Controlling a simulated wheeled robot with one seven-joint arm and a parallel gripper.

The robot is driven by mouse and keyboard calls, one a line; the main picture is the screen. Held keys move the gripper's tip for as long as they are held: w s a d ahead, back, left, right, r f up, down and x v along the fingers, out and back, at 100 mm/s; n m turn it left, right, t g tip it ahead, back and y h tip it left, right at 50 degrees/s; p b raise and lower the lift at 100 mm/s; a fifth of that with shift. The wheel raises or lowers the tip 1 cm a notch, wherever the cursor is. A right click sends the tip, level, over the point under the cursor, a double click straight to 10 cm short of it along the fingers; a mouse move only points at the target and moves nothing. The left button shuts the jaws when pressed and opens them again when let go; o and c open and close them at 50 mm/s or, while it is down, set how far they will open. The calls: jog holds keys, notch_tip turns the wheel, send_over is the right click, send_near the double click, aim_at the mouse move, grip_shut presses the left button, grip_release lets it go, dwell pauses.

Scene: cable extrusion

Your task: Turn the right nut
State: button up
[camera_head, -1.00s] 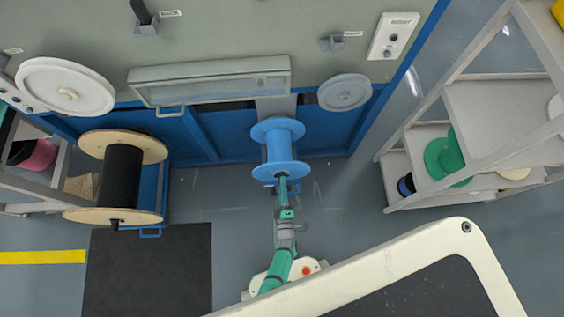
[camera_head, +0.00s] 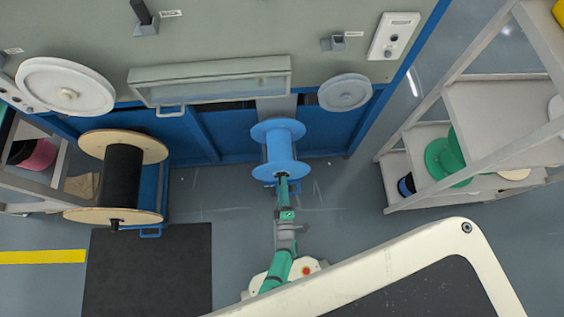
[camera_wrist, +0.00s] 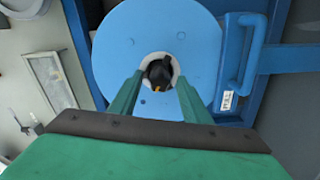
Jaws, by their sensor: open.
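A blue spool (camera_head: 279,150) is mounted on the blue machine in the head view, and its round face (camera_wrist: 120,50) fills the middle of the wrist view. A dark nut (camera_wrist: 160,72) sits at the hub of that face, inside a pale ring. My gripper (camera_wrist: 158,82) is open. Its two green fingers reach toward the hub, one on each side of the nut in the wrist view; I cannot tell whether they touch it. In the head view my gripper (camera_head: 282,180) is at the spool's near face and hides the nut there.
A black spool with wooden flanges (camera_head: 122,175) stands at the left. A grey shelf (camera_head: 500,110) with a green spool (camera_head: 440,160) stands at the right. A blue handle (camera_wrist: 246,52) is beside the spool face. Floor between spools is clear.

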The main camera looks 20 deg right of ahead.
jog(key=v, duration=1)
jog(key=shift+s+a, duration=0.15)
jog(key=shift+s, duration=0.2)
